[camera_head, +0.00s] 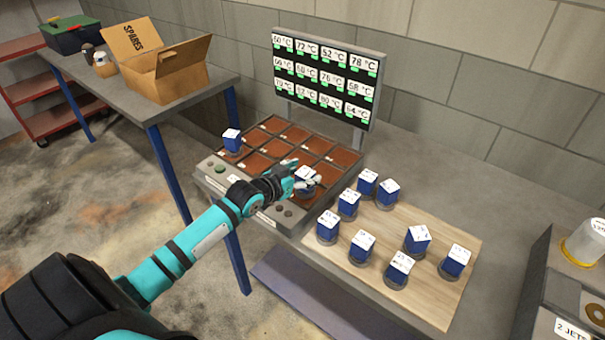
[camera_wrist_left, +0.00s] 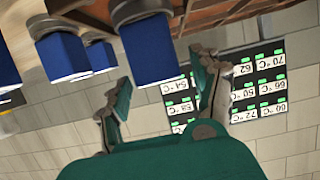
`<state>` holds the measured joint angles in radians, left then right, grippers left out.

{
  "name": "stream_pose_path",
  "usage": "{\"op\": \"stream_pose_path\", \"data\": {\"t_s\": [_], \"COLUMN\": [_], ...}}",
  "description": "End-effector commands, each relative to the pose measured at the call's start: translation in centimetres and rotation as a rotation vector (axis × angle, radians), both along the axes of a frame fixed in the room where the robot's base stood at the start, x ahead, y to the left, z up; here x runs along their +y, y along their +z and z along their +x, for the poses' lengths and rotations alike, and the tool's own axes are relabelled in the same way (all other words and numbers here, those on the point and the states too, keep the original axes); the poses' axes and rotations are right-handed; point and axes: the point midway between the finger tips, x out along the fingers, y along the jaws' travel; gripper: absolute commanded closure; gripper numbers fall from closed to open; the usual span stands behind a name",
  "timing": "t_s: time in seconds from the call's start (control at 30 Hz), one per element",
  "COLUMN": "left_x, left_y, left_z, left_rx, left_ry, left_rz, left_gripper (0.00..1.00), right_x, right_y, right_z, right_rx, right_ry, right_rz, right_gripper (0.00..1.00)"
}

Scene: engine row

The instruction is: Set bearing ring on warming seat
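The warming unit (camera_head: 201,165) is a grey box with a grid of brown seats. One blue block with a white top and a dark round base (camera_head: 232,141) stands on its far-left seat. Another such blue piece (camera_head: 305,175) is at the near-right seats, partly hidden by my left gripper (camera_head: 303,183). In the left wrist view, a blue piece (camera_wrist_left: 153,50) shows between the spread fingers of my left gripper (camera_wrist_left: 163,90), with a gap at the right finger. Whether it rests on the seat is unclear. No separate bare ring can be made out. My right gripper is out of view.
Several similar blue pieces stand on a wooden board (camera_head: 447,292) right of the unit. A temperature display (camera_head: 325,77) rises behind the seats. A side table holds an open SPARES box (camera_head: 182,81). A grey machine (camera_head: 548,290) stands at the right.

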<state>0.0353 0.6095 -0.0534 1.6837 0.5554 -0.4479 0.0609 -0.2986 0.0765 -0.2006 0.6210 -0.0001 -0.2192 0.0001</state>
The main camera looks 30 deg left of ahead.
Motion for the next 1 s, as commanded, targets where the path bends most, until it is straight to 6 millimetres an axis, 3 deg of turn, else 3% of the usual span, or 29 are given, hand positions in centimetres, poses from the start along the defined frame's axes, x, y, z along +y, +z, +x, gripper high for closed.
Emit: {"op": "stream_pose_path", "data": {"t_s": [0.23,0.37,0.7,1.0], "left_x": [0.0,0.1,0.6,0.9], "left_y": [0.2,0.4,2.7,4.1], "left_z": [0.0,-1.1,-7.8,-11.0], "left_rx": [-0.001,0.0,0.002,0.002], "left_ry": [0.0,0.0,-0.002,0.0], "left_rz": [0.0,0.0,0.002,0.001], "left_gripper": [0.35,0.35,0.35,0.35], "right_x": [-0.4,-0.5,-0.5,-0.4], "right_y": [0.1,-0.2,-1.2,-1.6], "right_z": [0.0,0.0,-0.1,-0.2], "right_rx": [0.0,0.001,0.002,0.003], "right_ry": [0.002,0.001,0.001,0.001], "right_rz": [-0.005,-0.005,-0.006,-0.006], "right_gripper": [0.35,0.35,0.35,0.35]}}
